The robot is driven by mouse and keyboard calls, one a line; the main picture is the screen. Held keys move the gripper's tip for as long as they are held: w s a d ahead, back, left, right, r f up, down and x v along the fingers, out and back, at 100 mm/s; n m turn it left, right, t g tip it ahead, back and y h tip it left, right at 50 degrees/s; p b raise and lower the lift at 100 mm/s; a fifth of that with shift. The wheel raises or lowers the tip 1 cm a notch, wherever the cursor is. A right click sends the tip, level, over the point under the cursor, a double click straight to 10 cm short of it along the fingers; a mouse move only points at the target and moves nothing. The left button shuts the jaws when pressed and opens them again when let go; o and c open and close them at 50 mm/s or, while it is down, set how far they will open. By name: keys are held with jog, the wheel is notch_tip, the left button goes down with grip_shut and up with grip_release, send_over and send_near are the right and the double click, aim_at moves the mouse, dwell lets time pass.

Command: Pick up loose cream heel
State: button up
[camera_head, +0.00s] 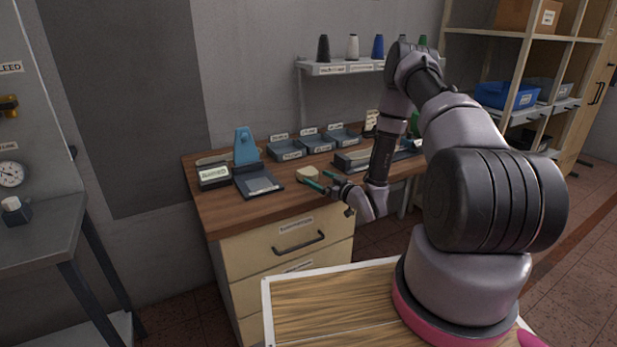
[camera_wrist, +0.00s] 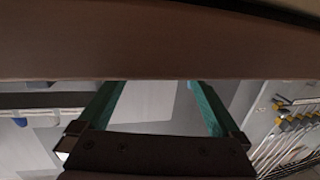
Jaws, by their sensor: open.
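The cream heel (camera_head: 308,173) lies loose on the wooden bench top, near its front edge, in the head view. My gripper (camera_head: 321,179) has two green fingers, spread apart and empty. It points left toward the heel, with the fingertips close in front of it and to its right. I cannot tell the exact gap or height between them. In the wrist view my gripper (camera_wrist: 155,88) also shows open, with nothing held between the fingers. The heel cannot be made out in that view, where a broad brown band crosses the top.
On the bench (camera_head: 222,210), a blue shoe last (camera_head: 245,147) stands behind a dark flat tray (camera_head: 260,184). A labelled black box (camera_head: 213,174) is at the left. Several grey bins (camera_head: 315,142) line the back. A long dark tray (camera_head: 352,160) lies behind my gripper.

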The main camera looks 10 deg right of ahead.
aim_at(316, 176)
jog(key=x, duration=0.4)
jog(key=shift+w, duration=0.1)
jog(key=c, duration=1.3)
jog(key=shift+o, duration=0.2)
